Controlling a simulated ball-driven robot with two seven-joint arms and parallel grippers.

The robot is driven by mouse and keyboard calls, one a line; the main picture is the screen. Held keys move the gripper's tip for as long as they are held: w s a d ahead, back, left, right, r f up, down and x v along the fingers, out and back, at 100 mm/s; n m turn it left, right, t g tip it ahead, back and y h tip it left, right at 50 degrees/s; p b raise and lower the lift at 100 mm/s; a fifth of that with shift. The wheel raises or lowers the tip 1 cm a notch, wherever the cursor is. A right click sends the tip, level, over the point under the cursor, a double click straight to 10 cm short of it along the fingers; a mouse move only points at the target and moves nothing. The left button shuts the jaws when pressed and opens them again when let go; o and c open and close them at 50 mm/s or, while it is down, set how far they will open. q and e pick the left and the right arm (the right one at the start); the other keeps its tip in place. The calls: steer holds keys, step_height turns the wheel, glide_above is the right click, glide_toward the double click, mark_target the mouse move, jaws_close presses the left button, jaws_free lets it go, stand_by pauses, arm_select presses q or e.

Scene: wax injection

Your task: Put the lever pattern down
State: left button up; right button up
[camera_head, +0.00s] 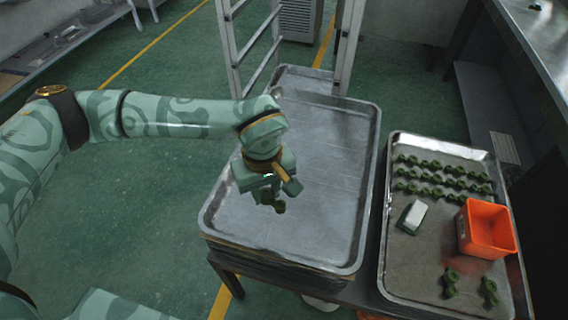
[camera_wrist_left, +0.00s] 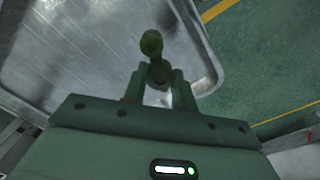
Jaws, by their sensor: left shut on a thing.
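My left gripper (camera_head: 268,193) points down over the near left part of the large empty metal tray (camera_head: 330,150). It is shut on a dark green lever pattern (camera_head: 278,206), which sticks out below the fingers. The wrist view shows the lever pattern (camera_wrist_left: 152,45) between the two fingers (camera_wrist_left: 158,82), its round end outward, with the tray (camera_wrist_left: 85,45) beneath. I cannot tell whether the pattern touches the tray. More green patterns lie on the right tray: several in rows (camera_head: 440,178) and a few near its front (camera_head: 450,283). My right gripper is not in view.
An orange bin (camera_head: 486,230) and a white-and-green block (camera_head: 412,217) stand on the right tray (camera_head: 405,270). A ladder-like metal frame (camera_head: 228,50) rises behind the large tray. Most of the large tray is bare. Green floor lies to the left.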

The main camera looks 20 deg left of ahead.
arm_select(q)
steer(key=w+a+f+b, duration=0.1)
steer(key=w+f, duration=0.2)
steer(key=w+a+f+b, duration=0.1)
steer(key=w+f+b, duration=0.1)
steer(key=w, duration=0.2)
steer(key=w+f+b, duration=0.1)
steer(key=w+f, duration=0.2)
steer(key=w, duration=0.1)
steer(key=shift+w+a+f+b, duration=0.1)
steer(key=shift+a+f+b, duration=0.2)
steer(key=shift+a, duration=0.1)
steer(key=shift+w+a+f, duration=0.15)
steer(key=shift+w+f, duration=0.2)
steer(key=shift+w, duration=0.05)
step_height(320, 180, down, 3)
steer(key=shift+w+f+b, duration=0.15)
steer(key=shift+f+b, duration=0.05)
steer(key=shift+b, duration=0.75)
steer(key=shift+r, duration=0.1)
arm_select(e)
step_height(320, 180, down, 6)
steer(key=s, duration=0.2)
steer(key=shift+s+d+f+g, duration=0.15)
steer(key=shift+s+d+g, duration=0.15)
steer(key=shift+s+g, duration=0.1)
arm_select(q)
steer(key=o, duration=0.9)
steer(key=shift+o, duration=0.2)
